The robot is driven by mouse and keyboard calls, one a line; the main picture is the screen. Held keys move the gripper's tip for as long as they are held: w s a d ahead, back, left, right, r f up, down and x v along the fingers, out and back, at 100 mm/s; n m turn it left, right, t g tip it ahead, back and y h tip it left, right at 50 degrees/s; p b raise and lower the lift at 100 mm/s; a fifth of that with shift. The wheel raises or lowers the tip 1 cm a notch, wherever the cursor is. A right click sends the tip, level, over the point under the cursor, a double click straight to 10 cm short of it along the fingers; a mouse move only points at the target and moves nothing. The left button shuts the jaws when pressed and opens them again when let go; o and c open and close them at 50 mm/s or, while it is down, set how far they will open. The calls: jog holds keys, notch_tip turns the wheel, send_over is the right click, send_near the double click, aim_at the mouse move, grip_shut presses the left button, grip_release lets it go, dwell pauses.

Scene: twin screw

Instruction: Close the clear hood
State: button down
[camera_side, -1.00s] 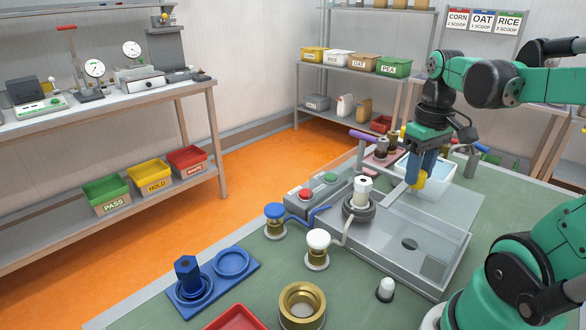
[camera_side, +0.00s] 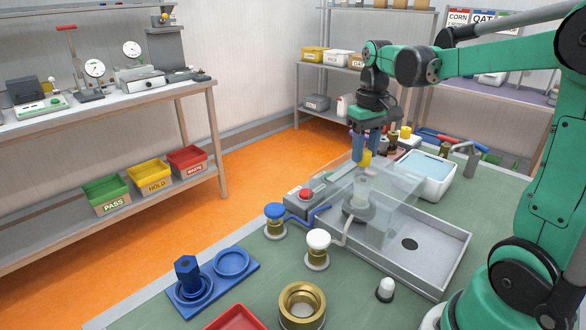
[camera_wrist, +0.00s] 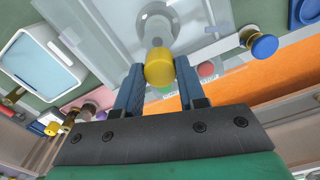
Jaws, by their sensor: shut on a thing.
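The clear hood (camera_side: 397,188) is a transparent box-like cover; in the side view it stands over the left part of the grey machine tray (camera_side: 440,262). The white post and dark ring (camera_side: 358,205) show through it. My gripper (camera_side: 366,150) is shut on the hood's yellow knob (camera_side: 364,160), at the hood's upper left. In the wrist view the yellow knob (camera_wrist: 159,67) sits between the two blue fingers, with the clear panel beyond it. I cannot tell whether the hood's lower edge touches the tray.
A white bin of pale blue contents (camera_side: 428,172) stands behind the hood. A red button (camera_side: 305,194) is at the machine's left. Blue-capped (camera_side: 274,218) and white-capped (camera_side: 318,243) fittings stand in front. The tray's right part is open.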

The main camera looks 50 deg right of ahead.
jog(key=shift+w, duration=1.75)
jog(key=c, duration=0.5)
grip_release()
notch_tip(320, 180, up, 6)
jog(key=shift+f, duration=0.25)
jog(key=shift+s+a, duration=0.1)
jog(key=shift+a, duration=0.05)
